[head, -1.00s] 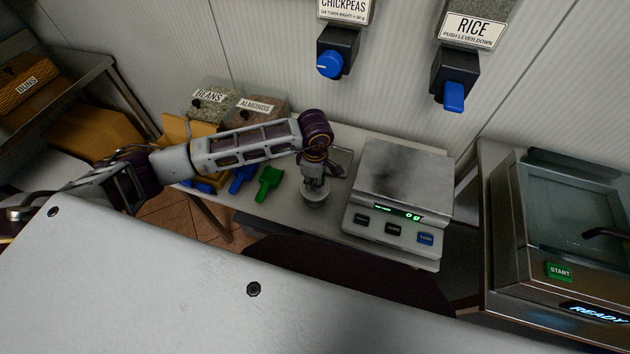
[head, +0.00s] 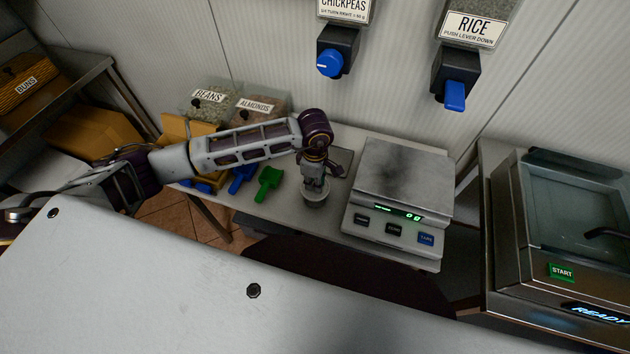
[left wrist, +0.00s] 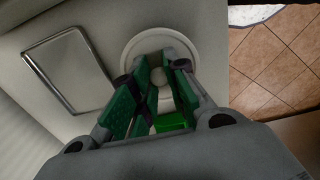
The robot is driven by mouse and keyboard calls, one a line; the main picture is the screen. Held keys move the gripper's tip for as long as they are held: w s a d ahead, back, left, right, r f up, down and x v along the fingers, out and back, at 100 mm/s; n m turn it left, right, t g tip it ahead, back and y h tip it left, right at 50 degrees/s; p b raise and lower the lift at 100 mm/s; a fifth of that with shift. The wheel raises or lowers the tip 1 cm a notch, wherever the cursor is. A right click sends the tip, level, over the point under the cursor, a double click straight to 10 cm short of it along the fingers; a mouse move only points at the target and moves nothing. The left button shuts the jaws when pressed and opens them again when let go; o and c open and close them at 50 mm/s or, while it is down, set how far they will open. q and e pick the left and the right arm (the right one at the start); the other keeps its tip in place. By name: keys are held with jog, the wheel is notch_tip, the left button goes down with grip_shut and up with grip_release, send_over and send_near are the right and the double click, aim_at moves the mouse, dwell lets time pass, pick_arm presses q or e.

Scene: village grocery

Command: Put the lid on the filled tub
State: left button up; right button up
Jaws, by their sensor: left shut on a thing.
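My left gripper (head: 314,184) points down over a small round white tub (head: 314,201) on the counter, left of the scale. In the left wrist view its green-padded fingers (left wrist: 160,92) are shut on the small knob of a round, pale lid (left wrist: 134,48). The lid lies at the top of the tub; I cannot tell whether it is seated or just above the rim. The tub's contents are hidden. My right gripper is not in view.
A scale (head: 400,172) reading 0 g stands close right. A flat metal tray (left wrist: 70,68) lies beside the tub. Green (head: 268,180) and blue (head: 241,178) scoops lie left, before the beans (head: 204,103) and almonds (head: 262,105) bins. The counter's front edge is near.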

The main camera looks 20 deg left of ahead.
pick_arm(q)
jog(key=shift+f+b, duration=0.15)
jog(key=shift+b, duration=0.2)
dwell(0.4)
dwell(1.1)
dwell(0.3)
jog(key=o, duration=1.2)
jog(key=shift+r+p, duration=0.55)
jog(key=shift+r, duration=1.25)
jog(key=shift+r+p, duration=0.7)
jog(key=shift+r, duration=1)
